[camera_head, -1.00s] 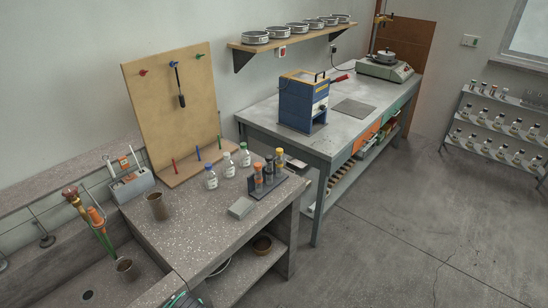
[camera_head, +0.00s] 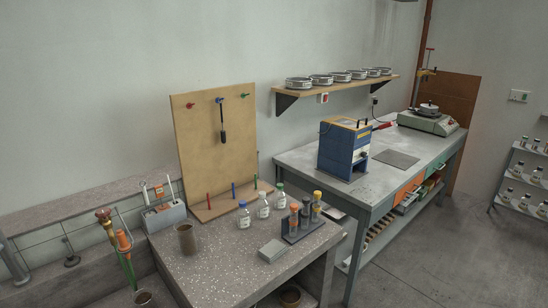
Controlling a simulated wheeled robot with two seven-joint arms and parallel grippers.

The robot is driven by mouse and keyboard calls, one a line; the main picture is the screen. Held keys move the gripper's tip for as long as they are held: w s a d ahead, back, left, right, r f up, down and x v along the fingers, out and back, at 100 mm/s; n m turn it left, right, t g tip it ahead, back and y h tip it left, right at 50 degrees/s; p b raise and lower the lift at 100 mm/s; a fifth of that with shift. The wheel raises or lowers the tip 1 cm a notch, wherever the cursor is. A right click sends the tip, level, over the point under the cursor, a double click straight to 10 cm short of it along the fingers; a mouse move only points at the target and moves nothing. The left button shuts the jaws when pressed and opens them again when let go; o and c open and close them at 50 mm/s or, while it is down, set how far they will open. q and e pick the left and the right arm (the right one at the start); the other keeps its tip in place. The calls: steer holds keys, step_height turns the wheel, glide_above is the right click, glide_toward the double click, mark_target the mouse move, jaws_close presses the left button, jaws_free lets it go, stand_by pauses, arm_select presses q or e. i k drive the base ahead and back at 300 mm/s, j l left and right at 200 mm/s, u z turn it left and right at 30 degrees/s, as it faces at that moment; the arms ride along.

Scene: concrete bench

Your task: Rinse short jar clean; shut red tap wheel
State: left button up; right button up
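A brownish, jar-like cup (camera_head: 187,239) stands upright on the speckled bench top, near its left edge. A second brownish cup (camera_head: 144,299) shows at the bottom edge, in the sink area and partly cut off. I cannot tell which of them is the short jar, or whether either is dirty. No red tap wheel can be made out. A grey pipe (camera_head: 12,262) stands at the far left edge, cut off by the frame. Neither of my grippers is in view.
A grey holder (camera_head: 165,217) stands behind the nearer cup. Bottles (camera_head: 264,208), a vial rack (camera_head: 302,227) and a grey block (camera_head: 271,251) occupy the bench. A pegboard (camera_head: 215,150) stands behind. The bench's front middle is clear.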

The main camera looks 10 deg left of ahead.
mark_target(102, 212)
steer(key=u, duration=1.4)
steer(key=i+l+u, duration=0.4)
steer(key=l, duration=0.2)
steer(key=i+l+u, duration=0.1)
steer(key=l+u, duration=0.15)
steer(key=l, duration=0.1)
